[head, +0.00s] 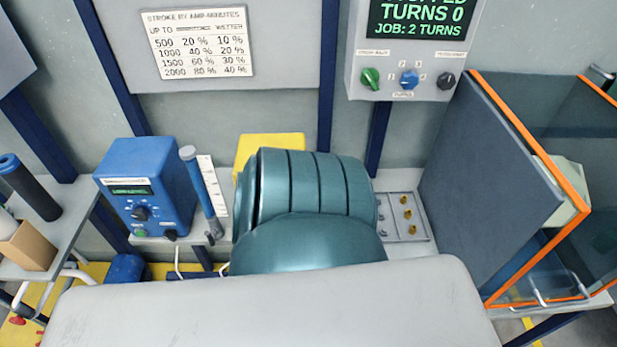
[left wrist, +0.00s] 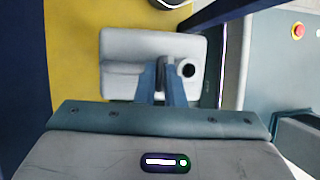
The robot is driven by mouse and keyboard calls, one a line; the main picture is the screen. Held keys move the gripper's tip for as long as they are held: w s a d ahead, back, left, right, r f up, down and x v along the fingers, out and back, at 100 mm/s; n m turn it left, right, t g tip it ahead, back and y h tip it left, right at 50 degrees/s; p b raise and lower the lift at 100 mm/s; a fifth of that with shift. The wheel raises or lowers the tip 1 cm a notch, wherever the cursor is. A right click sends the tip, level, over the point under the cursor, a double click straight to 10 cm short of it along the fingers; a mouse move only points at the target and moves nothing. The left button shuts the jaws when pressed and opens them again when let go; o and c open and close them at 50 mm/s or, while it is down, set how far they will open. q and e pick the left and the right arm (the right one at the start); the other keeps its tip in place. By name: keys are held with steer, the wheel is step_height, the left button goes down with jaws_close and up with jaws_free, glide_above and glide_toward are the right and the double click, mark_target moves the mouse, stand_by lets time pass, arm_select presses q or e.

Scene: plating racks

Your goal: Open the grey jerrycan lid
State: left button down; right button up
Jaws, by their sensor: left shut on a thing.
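The grey jerrycan (left wrist: 120,45) shows from above in the left wrist view, standing on a yellow floor area. A dark round spot with a pale rim (left wrist: 188,69) is on its top, right of the middle; I cannot tell whether it is a cap or an open mouth. My left gripper (left wrist: 162,72) reaches over the jerrycan with its two blue fingers. It is shut on a dark grey part between the fingertips, at the middle of the can's top. The fingers partly hide this part. The head view shows neither the jerrycan nor either gripper.
In the head view a blue box with dials (head: 150,185) stands on a bench at left. An orange-edged enclosure (head: 535,140) is at right. A control panel (head: 410,55) hangs on the wall. In the left wrist view a panel with a red button (left wrist: 298,31) is at right.

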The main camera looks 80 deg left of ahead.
arm_select(q)
steer(key=shift+w+a+f+h+b, duration=0.3)
steer(key=shift+a+h+b, duration=0.2)
steer(key=shift+h+b, duration=0.35)
arm_select(e)
steer(key=shift+w+d+f, duration=0.1)
steer(key=shift+w+f, duration=0.35)
steer(key=shift+f, duration=0.15)
steer(key=shift+w+f, duration=0.4)
steer(key=shift+f, duration=0.2)
steer(key=shift+s, duration=0.25)
arm_select(q)
steer(key=c, duration=1.6)
jaws_free()
steer(key=shift+s, duration=0.1)
arm_select(e)
steer(key=shift+s, duration=0.1)
arm_select(q)
steer(key=shift+s+a, duration=0.1)
arm_select(e)
steer(key=shift+r, duration=0.1)
